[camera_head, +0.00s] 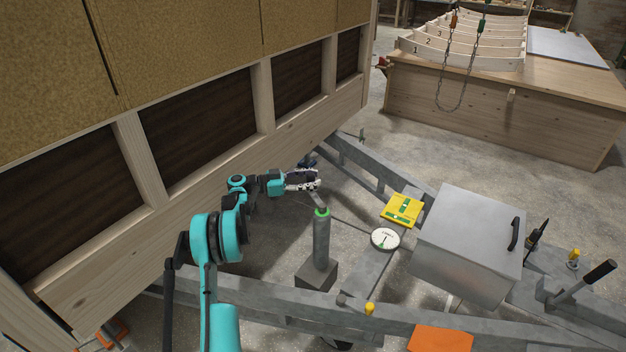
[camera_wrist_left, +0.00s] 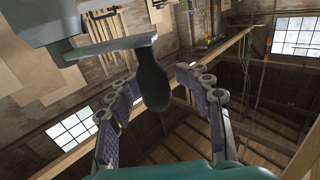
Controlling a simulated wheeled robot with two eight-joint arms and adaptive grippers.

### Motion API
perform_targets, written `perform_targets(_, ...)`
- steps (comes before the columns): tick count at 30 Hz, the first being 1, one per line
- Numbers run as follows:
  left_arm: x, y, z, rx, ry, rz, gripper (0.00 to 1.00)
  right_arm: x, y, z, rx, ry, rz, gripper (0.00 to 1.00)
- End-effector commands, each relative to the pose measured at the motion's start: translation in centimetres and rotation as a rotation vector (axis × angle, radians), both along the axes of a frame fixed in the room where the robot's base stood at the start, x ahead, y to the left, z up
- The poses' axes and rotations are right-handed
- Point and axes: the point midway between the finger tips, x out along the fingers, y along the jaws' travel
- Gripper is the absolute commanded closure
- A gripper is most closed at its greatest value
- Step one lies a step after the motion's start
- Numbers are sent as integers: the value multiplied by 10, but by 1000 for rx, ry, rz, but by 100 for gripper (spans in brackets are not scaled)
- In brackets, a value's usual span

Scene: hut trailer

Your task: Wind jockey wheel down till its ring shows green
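The jockey wheel's grey post (camera_head: 321,245) stands upright on the trailer drawbar, with a green ring (camera_head: 322,212) around its top. A grey crank arm (camera_head: 317,200) runs from the post top towards my left gripper (camera_head: 304,180). In the left wrist view, the crank's dark handle (camera_wrist_left: 152,78) lies between the two spread fingers of my left gripper (camera_wrist_left: 160,90). A gap seems to show on both sides of the handle; I cannot tell whether a finger touches it. My right gripper is not in view.
A round white dial (camera_head: 385,239) and a yellow level plate (camera_head: 402,210) sit right of the post. A grey metal box (camera_head: 468,240) stands further right. The hut's wooden wall (camera_head: 220,155) is close on the left. A workbench (camera_head: 490,105) stands behind.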

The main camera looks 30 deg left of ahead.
Motion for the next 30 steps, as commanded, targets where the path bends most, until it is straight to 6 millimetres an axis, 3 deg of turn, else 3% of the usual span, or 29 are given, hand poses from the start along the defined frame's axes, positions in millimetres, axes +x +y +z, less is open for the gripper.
perform_targets(8,-6,7,-1,1,1,-1,53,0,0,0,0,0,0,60)
perform_targets(21,-61,76,-1,1,1,1,53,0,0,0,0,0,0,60)
perform_targets(30,-76,93,-1,0,0,0,53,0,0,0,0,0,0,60)
